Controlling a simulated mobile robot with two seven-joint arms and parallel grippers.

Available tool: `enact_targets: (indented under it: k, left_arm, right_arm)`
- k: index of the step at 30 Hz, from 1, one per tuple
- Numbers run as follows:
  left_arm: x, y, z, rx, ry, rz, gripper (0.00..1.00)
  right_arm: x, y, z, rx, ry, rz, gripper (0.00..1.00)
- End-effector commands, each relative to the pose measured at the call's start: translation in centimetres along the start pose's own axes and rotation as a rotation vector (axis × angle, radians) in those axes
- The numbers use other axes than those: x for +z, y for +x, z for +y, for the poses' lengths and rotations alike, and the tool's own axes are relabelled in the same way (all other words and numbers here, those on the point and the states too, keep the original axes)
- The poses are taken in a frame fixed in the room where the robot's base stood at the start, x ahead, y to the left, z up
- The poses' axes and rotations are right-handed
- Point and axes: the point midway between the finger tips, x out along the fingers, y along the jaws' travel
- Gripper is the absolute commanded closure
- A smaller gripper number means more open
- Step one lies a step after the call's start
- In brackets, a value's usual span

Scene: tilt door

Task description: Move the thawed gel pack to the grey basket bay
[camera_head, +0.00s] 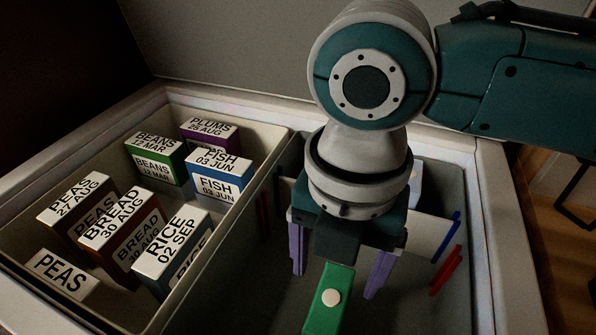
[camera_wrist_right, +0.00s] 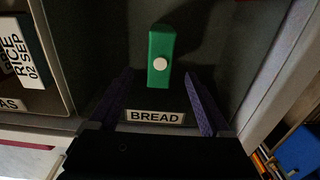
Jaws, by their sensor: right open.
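A green pack (camera_head: 328,305) with a white round dot, which appears to be the gel pack, lies in the grey right-hand compartment (camera_head: 250,270) of the chest. My right gripper (camera_head: 334,284) is open above it, its purple fingers apart on either side of the pack in the picture. In the right wrist view the green pack (camera_wrist_right: 161,45) shows between and beyond the open right gripper (camera_wrist_right: 159,73); no contact is visible. I cannot tell for certain which part is the grey basket bay. My left gripper is not in view.
A cream basket (camera_head: 281,140) on the left holds several labelled boxes, such as a rice box (camera_head: 172,245). A white panel (camera_head: 428,236) with blue and red strips is right of my gripper. A BREAD label (camera_wrist_right: 155,116) shows in the wrist view. The chest rim (camera_head: 495,190) bounds the right side.

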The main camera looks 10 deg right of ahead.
Motion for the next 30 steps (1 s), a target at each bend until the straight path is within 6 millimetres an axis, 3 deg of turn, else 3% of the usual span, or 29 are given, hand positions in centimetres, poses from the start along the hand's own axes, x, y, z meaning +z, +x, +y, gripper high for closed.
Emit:
enact_targets:
  k: [1,6,13,17,20,24,26,30]
  left_arm:
    - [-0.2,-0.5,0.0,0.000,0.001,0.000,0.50]
    - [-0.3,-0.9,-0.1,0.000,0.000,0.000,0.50]
    - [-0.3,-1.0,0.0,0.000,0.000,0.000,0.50]
    - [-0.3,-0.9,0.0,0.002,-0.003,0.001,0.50]
    - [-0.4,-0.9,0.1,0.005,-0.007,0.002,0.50]
    - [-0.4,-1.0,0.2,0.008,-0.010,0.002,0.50]
    - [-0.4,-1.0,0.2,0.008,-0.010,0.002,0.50]
    - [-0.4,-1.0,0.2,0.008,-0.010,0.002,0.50]
  right_arm:
    - [0.1,-1.4,0.1,0.003,-0.001,-0.002,0.18]
    - [0.1,-3.6,0.0,0.001,0.000,-0.001,0.18]
    - [-0.2,-4.3,0.1,0.004,0.008,0.004,0.18]
    - [-2.4,-3.8,0.8,0.064,0.111,0.042,0.18]
    - [-5.5,-3.6,1.8,0.161,0.334,0.113,0.18]
    - [-7.8,-4.0,1.8,0.291,0.852,0.231,0.18]
    - [-7.8,-4.1,0.7,0.324,1.110,0.268,0.18]
    - [-6.5,-3.6,-4.5,0.353,1.698,0.273,0.18]
